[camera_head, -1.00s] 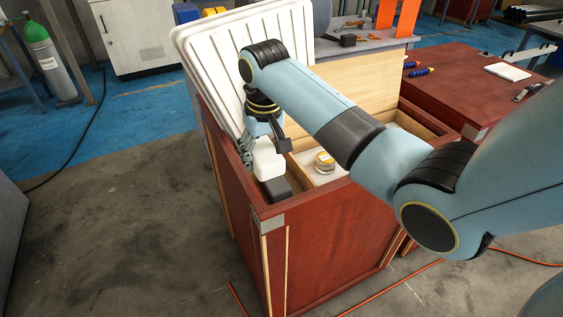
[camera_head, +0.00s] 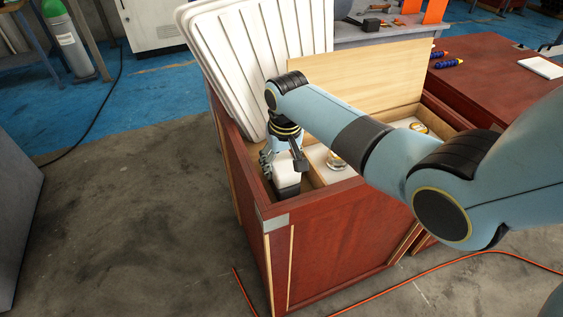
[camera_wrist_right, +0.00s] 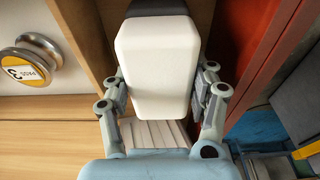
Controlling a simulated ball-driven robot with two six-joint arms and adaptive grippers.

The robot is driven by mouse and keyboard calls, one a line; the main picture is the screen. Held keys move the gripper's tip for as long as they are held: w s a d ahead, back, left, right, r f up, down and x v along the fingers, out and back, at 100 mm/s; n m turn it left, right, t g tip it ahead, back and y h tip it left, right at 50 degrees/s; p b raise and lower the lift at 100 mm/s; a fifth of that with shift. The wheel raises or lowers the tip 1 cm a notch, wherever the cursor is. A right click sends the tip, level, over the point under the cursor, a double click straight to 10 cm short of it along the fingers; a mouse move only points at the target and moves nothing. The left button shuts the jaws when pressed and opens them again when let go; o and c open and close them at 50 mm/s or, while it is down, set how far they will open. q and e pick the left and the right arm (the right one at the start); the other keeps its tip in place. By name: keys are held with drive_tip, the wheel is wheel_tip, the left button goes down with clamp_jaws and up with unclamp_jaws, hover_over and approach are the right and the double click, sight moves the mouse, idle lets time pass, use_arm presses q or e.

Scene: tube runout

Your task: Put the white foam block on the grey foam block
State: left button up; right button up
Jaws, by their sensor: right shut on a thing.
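The white foam block (camera_head: 286,172) is between the fingers of my right gripper (camera_head: 283,157), inside the red wooden box. In the right wrist view the fingers of the right gripper (camera_wrist_right: 160,88) press on both sides of the white foam block (camera_wrist_right: 152,65). The dark grey foam block (camera_head: 289,191) shows just below the white one in the head view. The grey block also shows as a dark end past the white one in the wrist view (camera_wrist_right: 160,7). I cannot tell whether the two blocks touch. My left gripper is out of view.
The red box (camera_head: 330,235) has wooden walls and dividers close around the gripper. A round metal weight with a yellow label (camera_wrist_right: 30,66) lies in the neighbouring compartment. White ribbed panels (camera_head: 230,50) lean at the box's back left. A red bench (camera_head: 490,85) stands to the right.

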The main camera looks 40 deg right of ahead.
sight(284, 164)
drive_tip(key=o, duration=1)
drive_tip(key=shift+c, duration=0.2)
wheel_tip(284, 164, up, 12)
drive_tip(key=s+p, duration=0.1)
drive_tip(key=shift+s+a, duration=0.2)
drive_tip(key=shift+s, duration=0.15)
